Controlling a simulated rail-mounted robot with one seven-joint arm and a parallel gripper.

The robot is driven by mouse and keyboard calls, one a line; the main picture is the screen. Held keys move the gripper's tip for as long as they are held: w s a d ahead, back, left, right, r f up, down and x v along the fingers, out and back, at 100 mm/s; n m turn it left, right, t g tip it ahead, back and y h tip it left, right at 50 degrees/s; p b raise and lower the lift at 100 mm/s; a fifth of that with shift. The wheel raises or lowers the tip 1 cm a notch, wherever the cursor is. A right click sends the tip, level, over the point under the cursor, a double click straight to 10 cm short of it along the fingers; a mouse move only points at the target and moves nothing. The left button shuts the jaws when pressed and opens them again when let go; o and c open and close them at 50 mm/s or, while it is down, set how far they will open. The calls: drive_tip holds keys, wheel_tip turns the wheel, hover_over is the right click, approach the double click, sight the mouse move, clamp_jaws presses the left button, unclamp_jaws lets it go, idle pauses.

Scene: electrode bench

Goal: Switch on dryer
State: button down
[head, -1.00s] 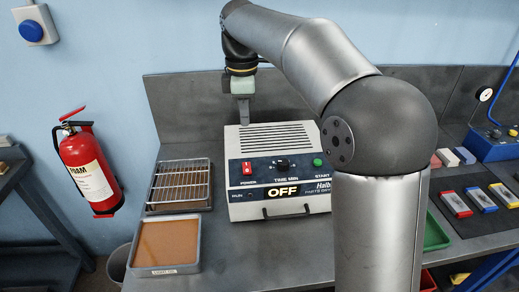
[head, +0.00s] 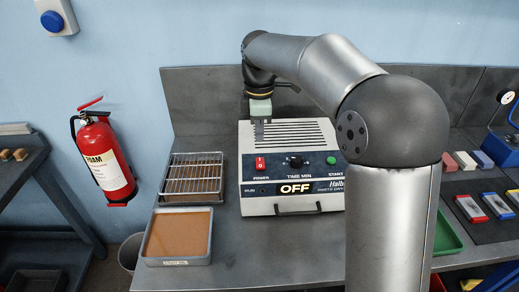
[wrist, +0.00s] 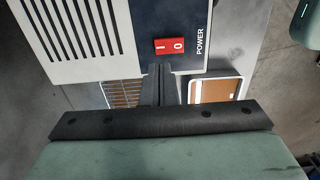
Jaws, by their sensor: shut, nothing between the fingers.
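The dryer (head: 310,205) is a pale box with a dark front panel on the bench; its display (head: 295,188) reads OFF. Its red power rocker switch (head: 260,163) is at the left of the panel. In the wrist view the switch (wrist: 169,46) shows I and O marks above the fingertips, beside the word POWER. My gripper (head: 259,140) is shut and empty, pointing down over the dryer's left part. In the wrist view my shut fingertips (wrist: 160,67) are close to the switch's edge; I cannot tell whether they touch it.
The panel also has a black time knob (head: 295,161) and a green start button (head: 331,160). A wire rack tray (head: 192,180) and a tray of brown liquid (head: 178,236) stand left of the dryer. A fire extinguisher (head: 105,160) hangs on the wall.

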sight(260, 160)
wheel_tip(260, 160, down, 6)
drive_tip(key=shift+f+p, duration=0.25)
drive_tip(key=shift+p, duration=0.2)
drive_tip(key=shift+w+f, duration=0.1)
drive_tip(key=shift+f, duration=0.2)
drive_tip(key=shift+s, duration=0.25)
drive_tip(key=shift+s+r, duration=0.3)
drive_tip(key=shift+s, duration=0.25)
drive_tip(key=shift+r, duration=0.15)
wheel_tip(260, 160, up, 14)
drive_tip(key=p, duration=0.1)
drive_tip(key=shift+p, duration=0.3)
